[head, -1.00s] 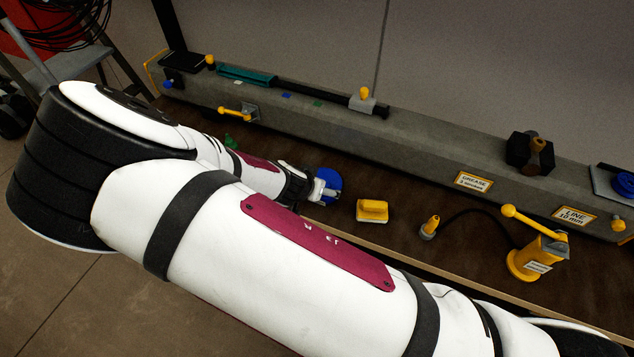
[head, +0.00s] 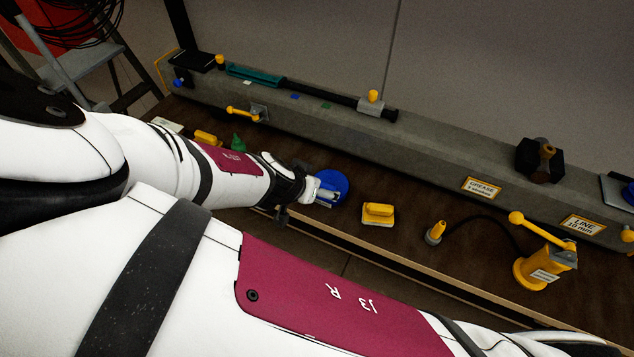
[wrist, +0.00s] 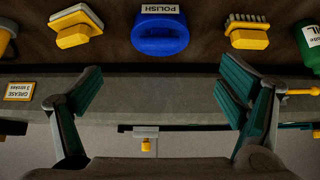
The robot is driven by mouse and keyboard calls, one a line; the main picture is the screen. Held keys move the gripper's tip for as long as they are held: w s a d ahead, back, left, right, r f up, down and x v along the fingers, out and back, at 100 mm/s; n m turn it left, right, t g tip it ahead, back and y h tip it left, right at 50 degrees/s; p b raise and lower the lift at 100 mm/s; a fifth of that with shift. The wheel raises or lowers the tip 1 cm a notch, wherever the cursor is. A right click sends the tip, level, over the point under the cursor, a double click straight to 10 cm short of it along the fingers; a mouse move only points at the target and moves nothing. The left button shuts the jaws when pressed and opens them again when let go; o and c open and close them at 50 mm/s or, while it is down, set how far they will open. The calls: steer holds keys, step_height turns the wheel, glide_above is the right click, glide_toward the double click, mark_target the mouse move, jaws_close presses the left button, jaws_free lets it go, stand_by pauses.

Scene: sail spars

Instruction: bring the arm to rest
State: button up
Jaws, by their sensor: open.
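My gripper (head: 318,190) is at the end of my white arm, over the bench beside a round blue polish tin (head: 333,184). In the wrist view my gripper (wrist: 162,92) has its two green-padded fingers spread wide, with nothing between them. The polish tin (wrist: 160,34) lies beyond the fingertips there, between a yellow-handled block (wrist: 75,30) and a yellow brush (wrist: 247,34). My arm crosses the head view and hides part of the bench's front edge.
A grey beam (head: 420,160) runs along the back of the dark bench. A yellow pump (head: 535,265) with a hose and nozzle (head: 435,233) stands to the right. A green bottle (head: 238,143) stands close behind my forearm. A stepladder (head: 75,70) is at the back left.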

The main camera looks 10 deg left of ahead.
steer(key=shift+s+a+r, duration=0.15)
steer(key=shift+s+r, duration=0.2)
steer(key=shift+r, duration=0.1)
steer(key=s+d+r+n+g+y, duration=0.1)
steer(key=s+d+r+g+y, duration=0.15)
steer(key=d+r, duration=0.6)
steer(key=s+d+r+g+y, duration=0.25)
steer(key=d+r, duration=0.35)
steer(key=r, duration=0.6)
steer(key=s+d+r+n+t+h, duration=0.2)
steer(key=s+d+r+n+t, duration=0.1)
steer(key=s+d+r, duration=0.8)
steer(key=shift+s, duration=0.2)
